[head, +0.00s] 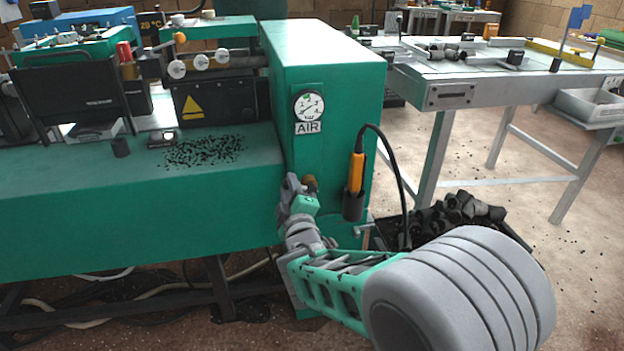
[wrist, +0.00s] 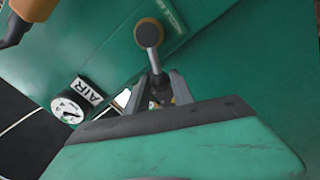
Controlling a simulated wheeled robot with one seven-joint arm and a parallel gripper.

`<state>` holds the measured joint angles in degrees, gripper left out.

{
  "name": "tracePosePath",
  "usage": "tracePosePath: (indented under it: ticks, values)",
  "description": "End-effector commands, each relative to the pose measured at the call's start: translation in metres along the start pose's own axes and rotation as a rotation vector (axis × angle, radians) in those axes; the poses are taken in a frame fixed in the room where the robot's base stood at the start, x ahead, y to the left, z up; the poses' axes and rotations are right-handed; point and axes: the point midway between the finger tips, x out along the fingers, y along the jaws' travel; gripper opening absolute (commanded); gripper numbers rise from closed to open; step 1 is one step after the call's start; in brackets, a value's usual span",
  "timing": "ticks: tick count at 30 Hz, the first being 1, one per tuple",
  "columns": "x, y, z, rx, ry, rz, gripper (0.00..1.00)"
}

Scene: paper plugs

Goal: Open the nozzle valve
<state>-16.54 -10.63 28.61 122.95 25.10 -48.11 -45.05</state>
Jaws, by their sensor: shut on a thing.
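The stem and lever base are mostly hidden by my gripper.
An orange-handled nozzle tool (head: 356,172) sits in a dark holder (head: 354,204) just right of my gripper, with a black hose looping down. A bin of dark plugs (head: 460,212) stands by my arm. A metal table (head: 500,85) is at right.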

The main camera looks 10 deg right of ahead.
Motion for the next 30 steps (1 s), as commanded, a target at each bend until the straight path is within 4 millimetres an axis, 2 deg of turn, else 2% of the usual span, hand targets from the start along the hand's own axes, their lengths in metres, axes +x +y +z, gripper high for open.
tracePosePath:
  ticks: [6, 14, 21, 26, 27, 30]
  values:
    - [0.0, -0.015, 0.002, -0.217, -0.002, -0.003, 0.06]
    - [0.0, -0.016, 0.003, -0.239, -0.001, -0.002, 0.06]
    - [0.0, -0.027, 0.006, -0.432, -0.001, -0.002, 0.06]
    - [0.0, -0.027, 0.006, -0.438, -0.001, 0.0, 0.06]
    - [0.0, -0.027, 0.006, -0.437, -0.001, 0.0, 0.3]
    - [0.0, -0.027, 0.006, -0.437, -0.001, 0.0, 0.38]
